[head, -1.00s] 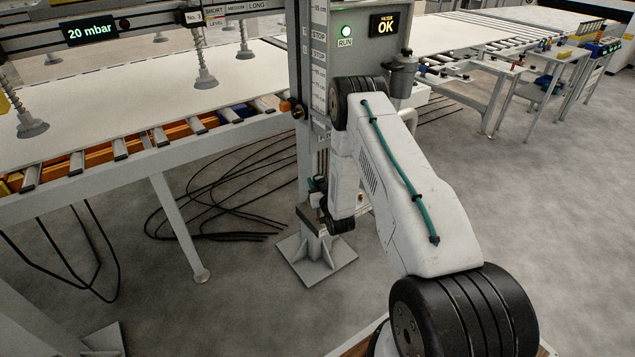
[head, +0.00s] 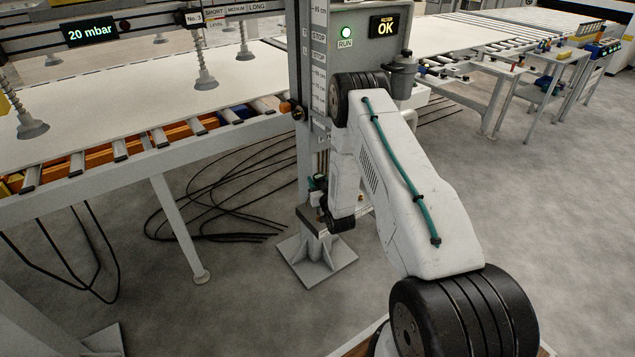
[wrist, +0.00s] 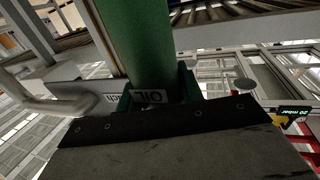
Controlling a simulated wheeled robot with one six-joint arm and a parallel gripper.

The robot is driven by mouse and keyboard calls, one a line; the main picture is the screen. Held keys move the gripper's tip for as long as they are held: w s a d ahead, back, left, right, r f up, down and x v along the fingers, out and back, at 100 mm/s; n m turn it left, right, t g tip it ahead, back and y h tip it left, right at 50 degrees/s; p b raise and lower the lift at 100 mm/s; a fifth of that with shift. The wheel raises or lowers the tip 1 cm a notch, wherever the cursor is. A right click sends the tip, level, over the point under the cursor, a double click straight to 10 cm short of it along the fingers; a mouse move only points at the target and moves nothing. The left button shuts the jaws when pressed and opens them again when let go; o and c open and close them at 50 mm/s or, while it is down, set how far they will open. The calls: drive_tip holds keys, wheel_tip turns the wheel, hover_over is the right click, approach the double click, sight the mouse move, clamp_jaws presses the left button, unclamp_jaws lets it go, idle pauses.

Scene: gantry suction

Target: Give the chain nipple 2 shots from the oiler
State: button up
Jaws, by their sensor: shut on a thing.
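The oiler is a green cylinder (wrist: 140,42) with an "OIL" label, large in the upper middle of the wrist view. My gripper (wrist: 155,96) is shut on it. In the head view my gripper (head: 318,192) is small and dark, low beside the grey column (head: 306,165) and above its foot plate. The oiler's tip is hidden, and I cannot make out the chain nipple in either view. I cannot tell whether the oiler touches anything.
A roller conveyor (head: 120,152) carrying a white board (head: 110,100) stands at left, with suction cups above. Black cables (head: 215,205) lie on the floor behind the column. A cabinet with a lit RUN lamp (head: 346,32) is above my wrist. Open floor lies at right.

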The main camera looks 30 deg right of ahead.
sight(317, 174)
drive_tip(key=shift+f, duration=0.6)
drive_tip(key=shift+r, duration=0.15)
drive_tip(key=shift+r, duration=0.55)
idle(0.4)
drive_tip(key=shift+r, duration=2.4)
drive_tip(key=shift+a, duration=0.1)
